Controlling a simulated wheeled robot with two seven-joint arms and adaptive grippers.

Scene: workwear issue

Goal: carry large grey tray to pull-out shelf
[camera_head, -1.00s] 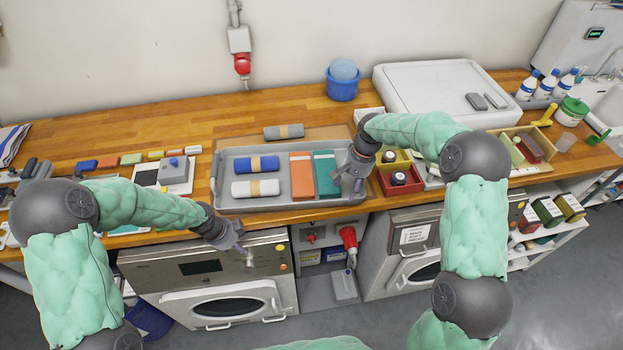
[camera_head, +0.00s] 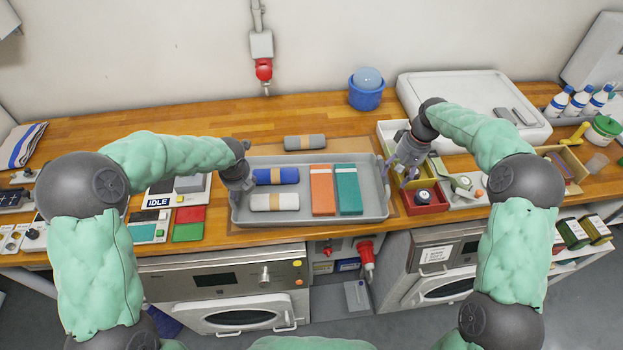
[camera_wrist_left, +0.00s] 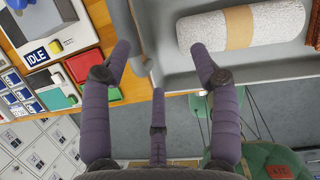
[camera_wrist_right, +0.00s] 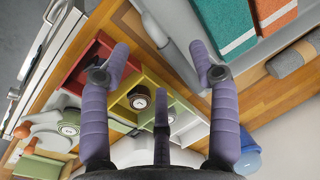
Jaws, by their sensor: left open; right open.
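The large grey tray (camera_head: 374,196) lies on the wooden bench. It holds a blue roll (camera_head: 276,177), a white roll (camera_head: 274,202), an orange pack (camera_head: 322,190) and a teal pack (camera_head: 348,190). My left gripper (camera_head: 241,195) is open at the tray's left end; in the left wrist view its fingers (camera_wrist_left: 160,50) straddle the tray's end rim. My right gripper (camera_head: 396,174) is open at the right end; in the right wrist view its fingers (camera_wrist_right: 160,48) point at the tray's end bar (camera_wrist_right: 182,65). I cannot clearly make out a pull-out shelf.
A grey roll (camera_head: 305,142) lies behind the tray. A red bin (camera_head: 428,203) stands close on the right, red and green blocks (camera_head: 188,231) on the left. A blue bucket (camera_head: 366,95) and white lid-like box (camera_head: 470,100) stand behind. Machines (camera_head: 222,285) are below the bench front.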

